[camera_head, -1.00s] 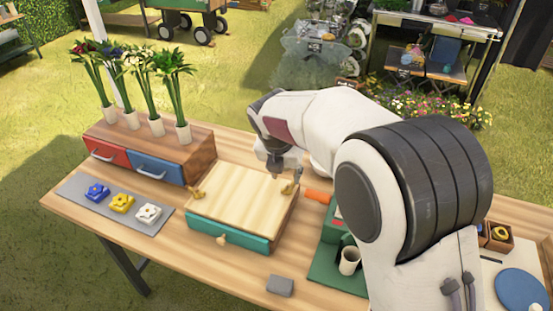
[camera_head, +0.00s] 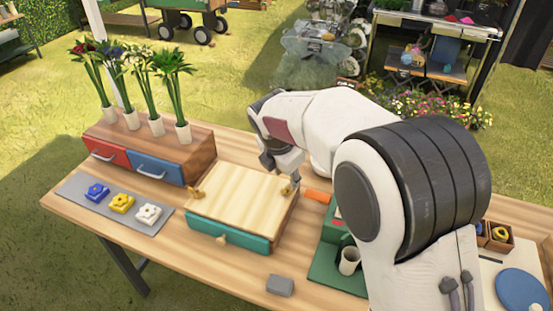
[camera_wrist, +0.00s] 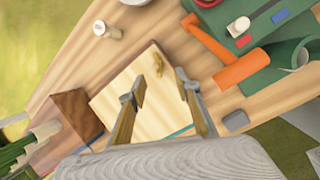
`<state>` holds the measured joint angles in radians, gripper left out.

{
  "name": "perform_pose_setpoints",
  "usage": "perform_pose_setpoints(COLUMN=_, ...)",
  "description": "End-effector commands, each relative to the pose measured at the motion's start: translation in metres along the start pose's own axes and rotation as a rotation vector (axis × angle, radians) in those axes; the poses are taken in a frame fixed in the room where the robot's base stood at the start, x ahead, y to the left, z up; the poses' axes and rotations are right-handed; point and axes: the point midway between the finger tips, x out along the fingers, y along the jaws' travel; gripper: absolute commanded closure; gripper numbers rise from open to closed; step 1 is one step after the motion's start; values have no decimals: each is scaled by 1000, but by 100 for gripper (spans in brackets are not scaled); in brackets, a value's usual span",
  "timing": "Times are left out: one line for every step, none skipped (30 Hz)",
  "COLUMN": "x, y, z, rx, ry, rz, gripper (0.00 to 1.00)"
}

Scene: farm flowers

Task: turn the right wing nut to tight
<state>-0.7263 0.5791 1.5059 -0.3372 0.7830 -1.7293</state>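The right wing nut (camera_head: 287,189) is a small brass piece on the right part of a pale wooden board (camera_head: 240,188). The board lies on a wooden base with a teal front. The left wing nut (camera_head: 196,194) sits on the board's left side. My gripper (camera_head: 291,176) is just above the right wing nut, pointing down. In the wrist view, my gripper (camera_wrist: 160,97) is open, its fingers apart with nothing between them.
An orange tool (camera_head: 318,196) and a green mat (camera_head: 325,270) lie right of the board. A grey block (camera_head: 280,285) is in front. Red and blue drawers (camera_head: 155,168) with flower vases stand behind left. Flower-shaped pieces (camera_head: 122,203) lie on a grey strip.

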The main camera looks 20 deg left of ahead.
Motion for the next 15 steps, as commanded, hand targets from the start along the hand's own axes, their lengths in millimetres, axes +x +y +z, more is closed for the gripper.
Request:
perform_pose_setpoints(x=0, y=0, z=0, rx=25, ry=0, rz=-1, gripper=68)
perform_pose_setpoints(x=0, y=0, z=0, rx=42, ry=0, rz=-2, gripper=68)
perform_pose_setpoints(x=0, y=0, z=0, rx=62, ry=0, rz=-2, gripper=68)
perform_pose_setpoints(x=0, y=0, z=0, rx=79, ry=0, rz=-3, gripper=68)
perform_pose_setpoints(x=0, y=0, z=0, rx=95, ry=0, rz=-3, gripper=68)
perform_pose_setpoints(x=-1, y=-1, z=0, rx=117, ry=0, rz=-4, gripper=68)
perform_pose_setpoints(x=-1, y=-1, z=0, rx=132, ry=0, rz=-5, gripper=68)
perform_pose_setpoints(x=-1, y=-1, z=0, rx=149, ry=0, rz=-5, gripper=68)
perform_pose_setpoints(x=-1, y=-1, z=0, rx=170, ry=0, rz=-6, gripper=68)
perform_pose_setpoints(x=-1, y=-1, z=1, rx=186, ry=0, rz=-6, gripper=68)
perform_pose_setpoints(x=-1, y=-1, z=1, rx=202, ry=0, rz=-7, gripper=68)
perform_pose_setpoints(x=-1, y=-1, z=1, rx=223, ry=-1, rz=-8, gripper=68)
perform_pose_setpoints(x=-2, y=-1, z=1, rx=240, ry=-1, rz=-8, gripper=68)
perform_pose_setpoints(x=-2, y=-1, z=1, rx=255, ry=-1, rz=-8, gripper=68)
perform_pose_setpoints(x=-2, y=-1, z=1, rx=277, ry=-1, rz=-9, gripper=68)
